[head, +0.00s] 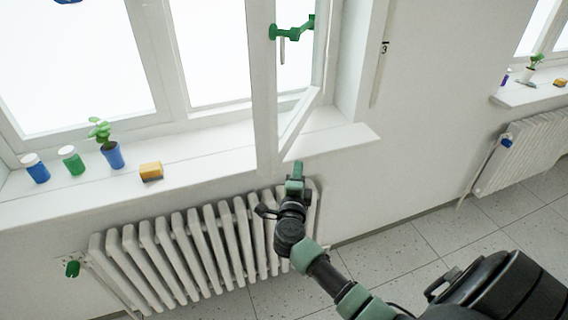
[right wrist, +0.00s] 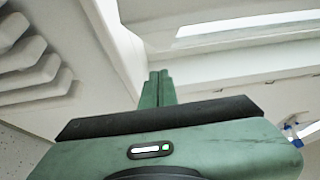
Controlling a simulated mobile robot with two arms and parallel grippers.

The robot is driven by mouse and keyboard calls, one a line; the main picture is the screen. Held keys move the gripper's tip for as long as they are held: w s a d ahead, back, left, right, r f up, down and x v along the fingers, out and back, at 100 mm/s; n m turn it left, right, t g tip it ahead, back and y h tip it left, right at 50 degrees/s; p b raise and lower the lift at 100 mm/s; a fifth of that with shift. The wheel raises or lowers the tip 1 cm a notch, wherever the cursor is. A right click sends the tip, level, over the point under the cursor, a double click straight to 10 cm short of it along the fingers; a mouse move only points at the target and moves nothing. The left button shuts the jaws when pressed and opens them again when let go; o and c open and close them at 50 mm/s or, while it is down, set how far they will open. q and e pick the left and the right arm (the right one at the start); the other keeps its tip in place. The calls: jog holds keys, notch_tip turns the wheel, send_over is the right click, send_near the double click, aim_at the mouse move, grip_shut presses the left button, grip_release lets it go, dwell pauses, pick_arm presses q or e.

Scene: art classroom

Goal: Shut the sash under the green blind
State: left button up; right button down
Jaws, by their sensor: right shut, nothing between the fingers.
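The white-framed sash (head: 262,90) stands open into the room above the sill in the head view. It carries a green handle (head: 292,31) high on its frame. No green blind shows. My right gripper (head: 295,171) is shut and empty, just below and right of the sash's lower near corner, by the sill's front edge. I cannot tell whether it touches the sash. In the right wrist view its green fingers (right wrist: 158,88) are together, with white frame and sill surfaces beyond. My left gripper is not in view.
On the sill (head: 215,150) stand a blue jar (head: 36,170), a green jar (head: 71,161), a plant in a blue pot (head: 112,156) and a yellow block (head: 151,171). A radiator (head: 190,250) is below. Another sill (head: 530,94) and radiator (head: 525,155) are at right.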

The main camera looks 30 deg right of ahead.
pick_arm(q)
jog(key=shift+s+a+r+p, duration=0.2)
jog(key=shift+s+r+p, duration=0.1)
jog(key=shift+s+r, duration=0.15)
pick_arm(e)
jog(key=w+a, duration=0.2)
jog(key=w, duration=0.1)
jog(key=shift+w+a, duration=0.15)
jog(key=shift+w, duration=0.15)
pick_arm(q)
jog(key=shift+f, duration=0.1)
